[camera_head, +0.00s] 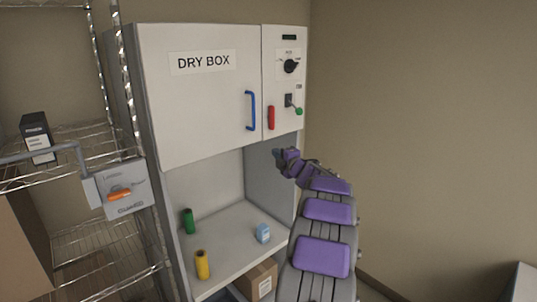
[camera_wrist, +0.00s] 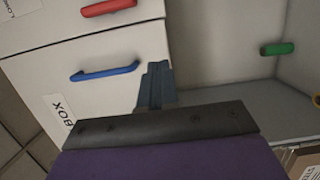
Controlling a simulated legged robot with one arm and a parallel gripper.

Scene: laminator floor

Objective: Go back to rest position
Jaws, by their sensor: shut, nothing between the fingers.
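My gripper (camera_head: 278,153) is at the end of my purple and grey arm, in front of the right side of the dry box, just below its control panel. In the wrist view my gripper (camera_wrist: 157,85) shows its blue-grey fingers together, with nothing between them. The dry box (camera_head: 200,120) is a white cabinet with its door closed. Its blue handle (camera_head: 250,110) is up and to the left of my gripper; it also shows in the wrist view (camera_wrist: 105,72).
Below the door, an open shelf (camera_head: 225,240) holds a green cylinder (camera_head: 188,221), a yellow cylinder (camera_head: 202,264) and a small blue item (camera_head: 263,233). A cardboard box (camera_head: 258,281) sits lower. A red handle (camera_head: 271,117) is on the panel. A wire rack (camera_head: 75,140) stands left.

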